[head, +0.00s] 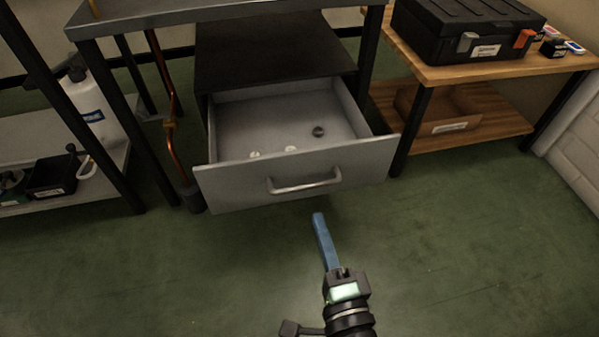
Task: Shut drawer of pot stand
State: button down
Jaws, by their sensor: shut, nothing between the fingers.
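The drawer (235,187) of the stand stands pulled out toward me, with a grey front and a bar handle (305,183). A few small items lie on its grey floor, among them a dark round one (318,131) and small white ones (290,149). The dark cabinet top (270,50) is behind the drawer, under a grey tabletop. My gripper (318,216) is shut and empty, its blue fingers together. In the picture its tip is just below the drawer front, right of the handle's middle; the gap in depth is hard to tell.
A wooden bench (480,68) with a black case (465,28) stands at right, a cardboard box (437,109) on its lower shelf. A left shelf holds a white bottle (93,108). Copper piping (172,125) stands left of the drawer. The green floor (470,240) in front is clear.

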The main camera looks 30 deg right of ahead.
jog(key=p, duration=0.3)
send_near(302, 165)
jog(key=w+r, duration=0.1)
jog(key=w, duration=0.1)
jog(key=w+r, duration=0.1)
jog(key=w, duration=0.1)
jog(key=w+d+r, duration=0.1)
jog(key=w+r, duration=0.1)
jog(key=shift+w+d, duration=0.1)
jog(key=shift+w, duration=0.3)
